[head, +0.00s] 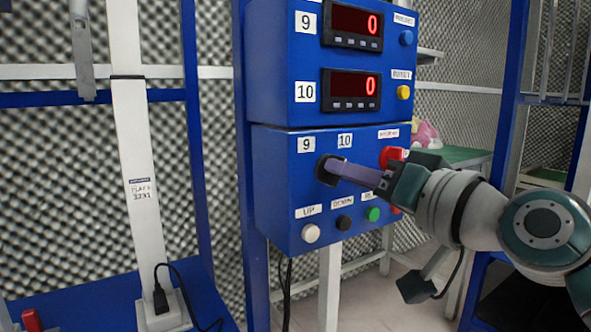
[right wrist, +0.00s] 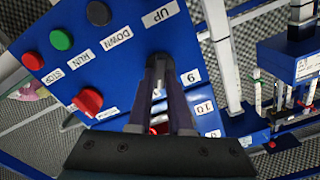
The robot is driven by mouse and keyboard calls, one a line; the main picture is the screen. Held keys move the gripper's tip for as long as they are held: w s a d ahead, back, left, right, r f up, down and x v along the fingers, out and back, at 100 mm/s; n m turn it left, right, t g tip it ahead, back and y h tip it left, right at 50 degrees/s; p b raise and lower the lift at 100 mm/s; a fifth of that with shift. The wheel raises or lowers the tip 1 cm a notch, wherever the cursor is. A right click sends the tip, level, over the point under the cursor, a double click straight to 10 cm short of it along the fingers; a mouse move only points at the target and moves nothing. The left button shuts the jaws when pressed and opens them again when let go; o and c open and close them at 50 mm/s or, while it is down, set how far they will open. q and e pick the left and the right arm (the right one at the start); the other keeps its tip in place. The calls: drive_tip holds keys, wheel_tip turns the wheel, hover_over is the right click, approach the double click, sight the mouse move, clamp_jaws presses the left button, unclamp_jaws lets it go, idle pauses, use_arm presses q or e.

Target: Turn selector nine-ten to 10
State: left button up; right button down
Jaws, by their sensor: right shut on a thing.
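The selector nine-ten (head: 325,169) is a black knob on the lower blue box, below the labels 9 (head: 306,145) and 10 (head: 345,141). My right gripper (head: 335,169) reaches in from the right with its long purple-grey fingers shut on the knob. In the right wrist view the fingers (right wrist: 160,68) meet at the knob, close to the upside-down labels 9 and 10. The fingers cover much of the knob, so I cannot tell which number it points to. My left gripper is not in view.
Below the selector are a white UP button (head: 310,233), a black DOWN button (head: 344,222) and a green button (head: 372,214). A red switch (head: 391,154) is right of the knob, near my gripper. Two displays above (head: 353,24) (head: 350,90) read 0.

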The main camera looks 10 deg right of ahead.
drive_tip(key=c, duration=0.8)
unclamp_jaws()
drive_tip(key=shift+c, duration=0.2)
drive_tip(key=shift+s, duration=0.1)
drive_tip(key=p+v, duration=0.1)
drive_tip(key=v, duration=0.8)
drive_tip(key=shift+s+d, duration=0.15)
drive_tip(key=shift+s, duration=0.15)
drive_tip(key=shift+r, duration=0.1)
